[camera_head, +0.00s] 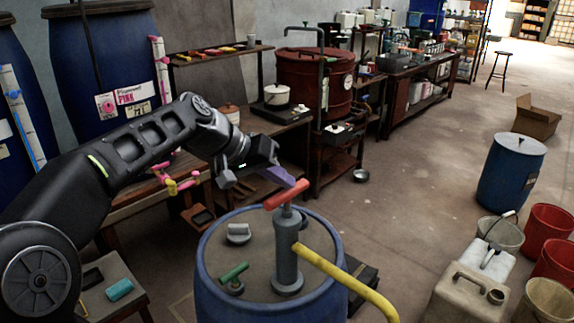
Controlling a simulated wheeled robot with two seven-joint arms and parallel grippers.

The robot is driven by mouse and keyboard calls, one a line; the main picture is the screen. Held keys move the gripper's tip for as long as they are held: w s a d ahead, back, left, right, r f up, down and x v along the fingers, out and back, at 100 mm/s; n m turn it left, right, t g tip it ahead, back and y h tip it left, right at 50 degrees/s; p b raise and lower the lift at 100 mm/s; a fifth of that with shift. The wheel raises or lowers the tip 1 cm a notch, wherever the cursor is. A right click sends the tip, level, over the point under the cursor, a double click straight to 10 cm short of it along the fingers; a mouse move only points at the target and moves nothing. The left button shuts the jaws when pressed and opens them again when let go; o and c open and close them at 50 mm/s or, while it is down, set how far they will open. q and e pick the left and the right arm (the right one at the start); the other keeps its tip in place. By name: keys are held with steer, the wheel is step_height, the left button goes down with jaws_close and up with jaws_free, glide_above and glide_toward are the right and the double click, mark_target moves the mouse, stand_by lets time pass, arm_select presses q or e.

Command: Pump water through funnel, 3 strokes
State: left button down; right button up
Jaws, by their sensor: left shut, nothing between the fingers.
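A grey hand pump (287,250) stands upright on the blue drum (215,290) at the bottom middle. Its red T-handle (287,194) sits low, just above the pump body. A yellow hose (345,272) runs from the pump to the lower right; its far end is out of view. My left gripper (258,178) is shut and empty, just left of and above the red handle, apparently not gripping it. A purple piece (285,177) shows beside its fingers; I cannot tell what it is. I cannot make out a funnel. My right gripper is not in view.
A green-handled fitting (234,276) and a grey cap (238,234) are on the drum top. Large blue vats (100,55) stand at the left. A jerrycan (465,295) and red buckets (550,222) stand at the right.

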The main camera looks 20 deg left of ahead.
arm_select(q)
steer(key=shift+f+b, duration=0.6)
steer(key=shift+f, duration=0.3)
steer(key=shift+r, duration=0.1)
stand_by(0.3)
steer(key=shift+r+p, duration=2.15)
steer(key=shift+r, duration=0.55)
steer(key=shift+r+p, duration=1)
steer(key=shift+r, duration=0.3)
steer(key=shift+w, duration=0.1)
step_height(320, 180, up, 6)
steer(key=p, duration=0.5)
glide_above(283, 191)
steer(key=shift+w+a, duration=0.1)
